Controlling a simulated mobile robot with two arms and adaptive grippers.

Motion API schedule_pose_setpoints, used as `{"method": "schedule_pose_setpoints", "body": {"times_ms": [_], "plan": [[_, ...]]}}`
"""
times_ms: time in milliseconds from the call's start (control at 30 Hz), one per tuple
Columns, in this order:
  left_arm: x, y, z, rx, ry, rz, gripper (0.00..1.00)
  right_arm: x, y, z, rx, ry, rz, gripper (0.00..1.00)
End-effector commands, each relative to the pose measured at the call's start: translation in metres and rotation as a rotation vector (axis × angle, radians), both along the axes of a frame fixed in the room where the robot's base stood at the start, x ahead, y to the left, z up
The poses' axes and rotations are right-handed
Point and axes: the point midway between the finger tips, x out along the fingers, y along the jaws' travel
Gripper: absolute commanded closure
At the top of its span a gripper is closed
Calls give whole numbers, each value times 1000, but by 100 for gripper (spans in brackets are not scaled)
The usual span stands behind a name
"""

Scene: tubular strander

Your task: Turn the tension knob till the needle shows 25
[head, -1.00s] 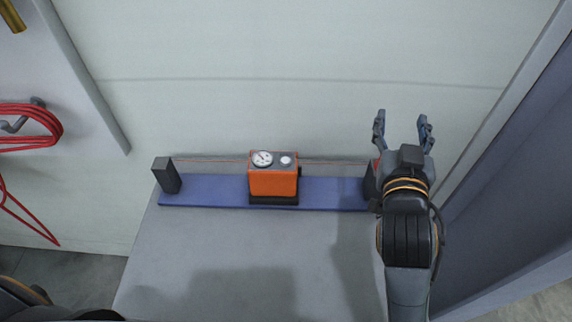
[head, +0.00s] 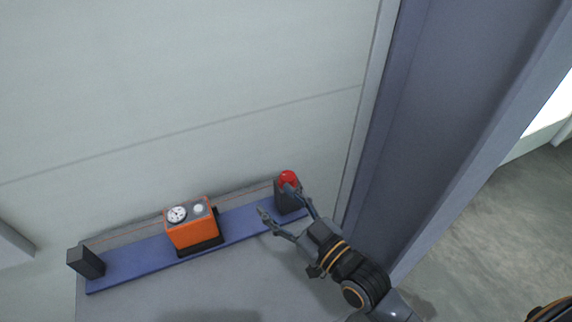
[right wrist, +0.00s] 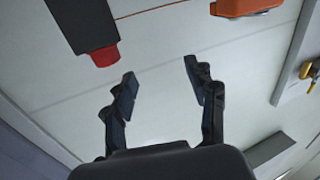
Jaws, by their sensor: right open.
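The red tension knob (head: 288,178) sits on the dark end block (head: 287,197) at the right end of the blue rail. My right gripper (head: 277,202) is open and empty in front of this block. My left gripper is out of view.
The blue rail (head: 145,258) lies on a grey surface, with another dark block (head: 86,262) at its left end. A thin wire runs along it. A pale wall (head: 180,90) stands behind. A blue-grey post (head: 440,120) rises close on the right.

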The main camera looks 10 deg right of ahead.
Motion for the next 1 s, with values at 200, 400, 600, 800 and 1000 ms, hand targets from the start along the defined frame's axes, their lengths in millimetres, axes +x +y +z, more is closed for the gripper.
{"method": "schedule_pose_setpoints", "body": {"times_ms": [200,400,600,800,1000], "plan": [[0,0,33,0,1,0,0,-38,-58,-9,83,37,-42,43],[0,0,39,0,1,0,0,-46,-89,-16,105,54,-110,43],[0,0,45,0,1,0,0,-29,-85,-15,111,52,-118,43],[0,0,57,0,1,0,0,9,-68,-12,113,50,-116,43],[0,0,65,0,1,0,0,47,-52,-15,112,54,-116,43]]}}
